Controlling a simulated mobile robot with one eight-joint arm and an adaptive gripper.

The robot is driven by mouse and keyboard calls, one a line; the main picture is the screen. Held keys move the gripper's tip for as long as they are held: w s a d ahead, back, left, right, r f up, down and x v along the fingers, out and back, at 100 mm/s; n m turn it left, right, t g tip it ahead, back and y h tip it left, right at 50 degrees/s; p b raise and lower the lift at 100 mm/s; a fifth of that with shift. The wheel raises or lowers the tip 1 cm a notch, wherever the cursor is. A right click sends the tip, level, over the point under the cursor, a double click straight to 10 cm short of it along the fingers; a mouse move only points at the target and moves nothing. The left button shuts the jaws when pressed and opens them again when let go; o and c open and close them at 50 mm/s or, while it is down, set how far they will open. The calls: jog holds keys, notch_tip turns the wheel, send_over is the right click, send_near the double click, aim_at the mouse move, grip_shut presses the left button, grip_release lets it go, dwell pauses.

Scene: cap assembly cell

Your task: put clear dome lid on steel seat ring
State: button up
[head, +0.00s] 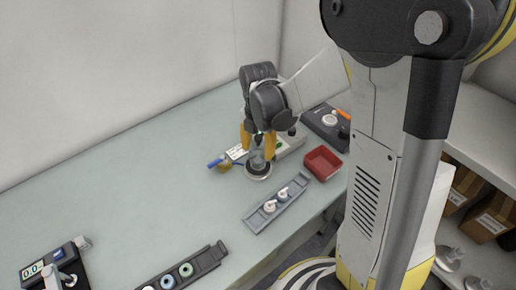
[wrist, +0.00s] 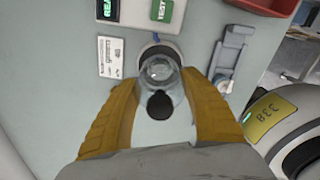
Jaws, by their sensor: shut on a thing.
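The clear dome lid (head: 258,160) is between the yellow fingers of my gripper (head: 258,145), which is shut on it. In the wrist view the lid (wrist: 161,73) sits between the fingertips (wrist: 161,79), with a dark round knob nearer the camera. The steel seat ring (head: 257,174) is on the bench directly below the lid. In the wrist view the ring (wrist: 159,49) shows as a dark-centred disc with a pale rim, partly covered by the lid. I cannot tell whether lid and ring touch.
A red tray (head: 322,162) and a grey rack (head: 278,204) holding small parts stand to the right. A blue-handled item (head: 218,162) lies close left of the ring. Another rack (head: 206,262) and a display device (head: 38,274) are at the front. The bench's left middle is clear.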

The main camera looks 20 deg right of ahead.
jog(key=shift+f, duration=0.1)
dwell(0.3)
jog(key=shift+f+b, duration=0.4)
jog(key=shift+b, duration=0.1)
jog(key=shift+f, duration=0.15)
jog(key=shift+f+b, duration=0.65)
jog(key=shift+b, duration=0.05)
jog(key=shift+f+b, duration=0.4)
jog(key=shift+f, duration=0.25)
dwell(0.7)
